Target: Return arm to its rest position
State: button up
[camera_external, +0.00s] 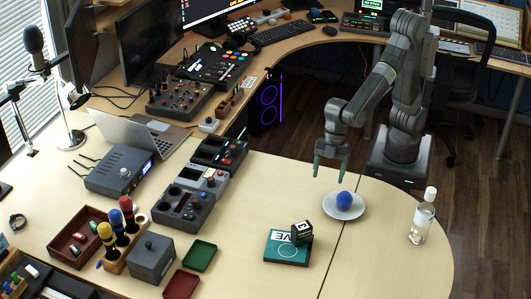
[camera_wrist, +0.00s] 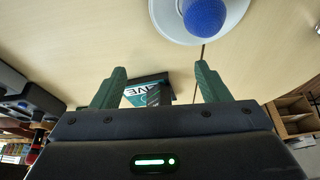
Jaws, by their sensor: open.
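My gripper (camera_external: 329,172) is open and empty above the table, a little behind and left of a white plate. Its two green fingers also show spread apart in the wrist view (camera_wrist: 160,88). A blue ball (camera_external: 344,198) rests on the white plate (camera_external: 344,212); the ball (camera_wrist: 205,16) and the plate (camera_wrist: 173,28) are also at the top of the wrist view. My arm reaches from my base at the table's edge and is bent, with the fingers pointing down.
A teal book (camera_external: 286,251) bears a dark cube (camera_external: 301,232) front left of the plate. A clear bottle (camera_external: 422,220) stands to the right. Control boxes (camera_external: 184,208), a router (camera_external: 119,171) and a laptop (camera_external: 139,130) stand to the left. Bare tabletop (camera_external: 270,185) lies left of my gripper.

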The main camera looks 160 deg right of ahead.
jog(key=s+d+f+m+h+p, duration=0.1)
jog(key=s+d+m, duration=0.15)
jog(key=d, duration=0.85)
jog(key=s+d+m+p, duration=0.15)
jog(key=s+d, duration=0.25)
jog(key=d, duration=0.8)
notch_tip(320, 180, down, 8)
jog(key=shift+f, duration=0.25)
